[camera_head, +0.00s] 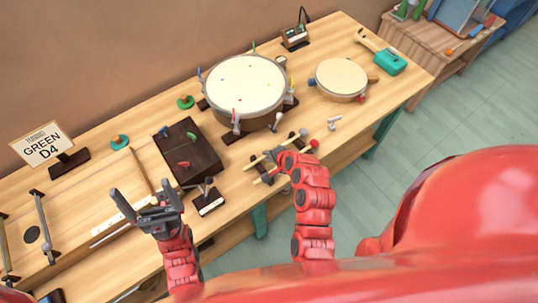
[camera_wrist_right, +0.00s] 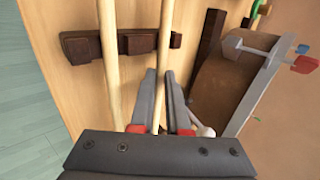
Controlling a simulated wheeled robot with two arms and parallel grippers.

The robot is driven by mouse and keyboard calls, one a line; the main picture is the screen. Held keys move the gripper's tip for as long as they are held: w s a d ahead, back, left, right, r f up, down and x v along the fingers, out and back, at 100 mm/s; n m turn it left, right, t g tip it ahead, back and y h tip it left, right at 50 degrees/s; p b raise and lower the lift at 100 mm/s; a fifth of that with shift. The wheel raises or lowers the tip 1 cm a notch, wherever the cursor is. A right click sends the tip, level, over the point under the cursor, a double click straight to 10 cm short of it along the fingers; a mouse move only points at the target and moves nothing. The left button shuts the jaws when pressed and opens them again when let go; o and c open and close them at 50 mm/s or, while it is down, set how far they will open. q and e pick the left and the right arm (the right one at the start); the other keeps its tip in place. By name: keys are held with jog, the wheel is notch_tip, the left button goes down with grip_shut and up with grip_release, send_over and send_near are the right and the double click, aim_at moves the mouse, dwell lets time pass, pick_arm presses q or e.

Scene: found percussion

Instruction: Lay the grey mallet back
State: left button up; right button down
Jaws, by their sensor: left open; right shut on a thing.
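The grey mallet's head (camera_head: 303,132) shows just beyond my right gripper (camera_head: 281,160) in the head view. In the right wrist view my right gripper (camera_wrist_right: 165,112) is shut on a pale wooden handle (camera_wrist_right: 160,55), which looks like the grey mallet's. The handle passes across a dark notched rest (camera_wrist_right: 80,47); I cannot tell whether it touches it. A second, parallel mallet handle (camera_wrist_right: 109,55) lies to its left; its red head (camera_head: 314,144) shows in the head view. My left gripper (camera_head: 145,208) is open and empty over the bench.
A large drum (camera_head: 245,85) stands behind the mallets, with a small drum (camera_head: 341,78) to its right. A dark box (camera_head: 188,150) and a small dark stand (camera_head: 208,201) are to the left. The bench's front edge is close to the mallets.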

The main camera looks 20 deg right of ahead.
jog(key=c, duration=0.8)
grip_release()
jog(key=shift+s+d+r, duration=0.1)
jog(key=shift+s+r, duration=0.1)
jog(key=shift+r, duration=0.05)
jog(key=shift+p+v, duration=4.4)
jog(key=shift+v, duration=4.05)
jog(key=shift+w+f, duration=0.1)
